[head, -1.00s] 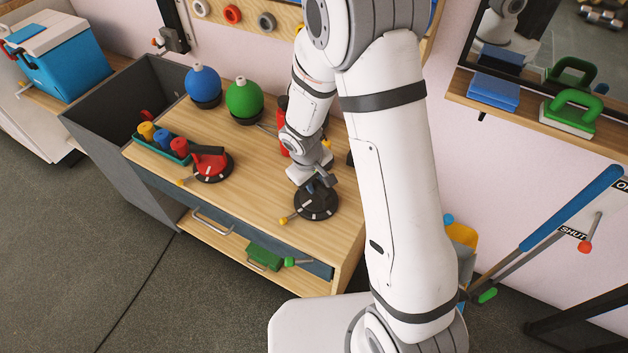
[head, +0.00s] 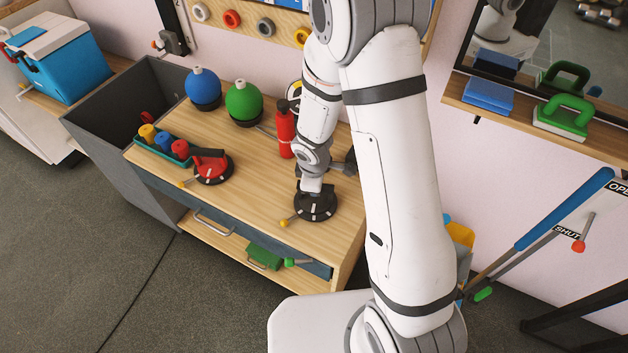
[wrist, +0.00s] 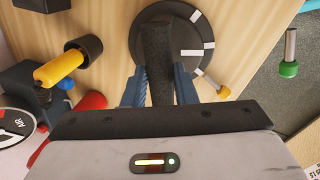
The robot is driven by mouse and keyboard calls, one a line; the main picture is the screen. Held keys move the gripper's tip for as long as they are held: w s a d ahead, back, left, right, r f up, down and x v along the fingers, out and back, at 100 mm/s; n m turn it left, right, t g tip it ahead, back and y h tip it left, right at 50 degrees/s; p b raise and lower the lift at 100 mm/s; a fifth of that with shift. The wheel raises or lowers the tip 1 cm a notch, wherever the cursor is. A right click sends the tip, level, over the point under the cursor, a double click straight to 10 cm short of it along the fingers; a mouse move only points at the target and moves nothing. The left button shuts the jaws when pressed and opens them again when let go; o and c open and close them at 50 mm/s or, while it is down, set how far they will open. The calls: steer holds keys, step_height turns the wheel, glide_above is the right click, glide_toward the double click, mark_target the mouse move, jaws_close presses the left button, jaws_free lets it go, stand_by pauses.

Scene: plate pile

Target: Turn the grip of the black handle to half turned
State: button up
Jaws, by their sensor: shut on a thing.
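The black handle (head: 315,207) is a round dial on the front right of the wooden bench, with white marks on its face and a small yellow knob at its front left edge. The wrist view shows its disc (wrist: 190,38) and the long black grip (wrist: 157,50) across it. My gripper (wrist: 158,88) is shut on the grip, with one blue-grey finger on each side. In the head view my wrist hides most of the grip and the fingers.
A red dial (head: 213,170) with a handle sits to the left on the bench (head: 262,205). Blue (head: 203,88) and green (head: 243,102) balls and a red bottle (head: 285,130) stand behind. A drawer (head: 212,222) is in the bench front.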

mark_target(315, 204)
steer(key=shift+n, duration=0.4)
steer(key=o, duration=1)
step_height(315, 204, up, 8)
steer(key=s+p, duration=0.1)
steer(key=p, duration=0.3)
steer(key=shift+s+a+f+p, duration=0.15)
steer(key=shift+s+p, duration=0.1)
steer(key=shift+p, duration=0.05)
